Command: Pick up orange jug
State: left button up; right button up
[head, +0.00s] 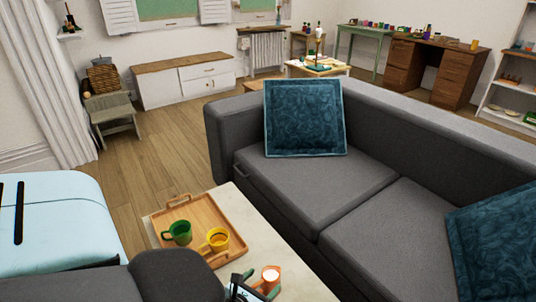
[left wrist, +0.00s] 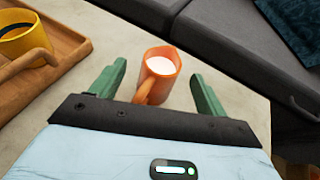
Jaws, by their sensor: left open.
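The orange jug (head: 270,276) stands upright on the pale table, to the right of the wooden tray. It has white contents or a white inside. In the left wrist view the jug (left wrist: 158,62) is between the two green fingers, its handle pointing back toward my gripper's palm. My left gripper (left wrist: 158,72) is open, with a visible gap between each finger and the jug. In the head view my left gripper (head: 261,284) shows at the bottom edge beside the jug, partly cut off. My right gripper is not in view.
A wooden tray (head: 168,219) on the table (head: 238,207) holds a green mug (head: 178,232) and a yellow mug (head: 216,240), close left of my gripper. A grey sofa (head: 318,190) with blue cushions borders the table on the right.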

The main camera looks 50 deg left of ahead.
aim_at(275, 268)
pick_arm(q)
jog(key=x, duration=0.3)
jog(key=shift+w+d+f+b, duration=0.1)
jog(key=shift+w+f+b, duration=0.15)
jog(key=shift+f+b, duration=0.1)
jog(key=shift+w+f, duration=0.1)
jog(key=shift+w, duration=0.2)
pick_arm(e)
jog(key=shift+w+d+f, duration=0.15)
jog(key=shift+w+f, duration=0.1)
pick_arm(q)
jog(key=c, duration=1.3)
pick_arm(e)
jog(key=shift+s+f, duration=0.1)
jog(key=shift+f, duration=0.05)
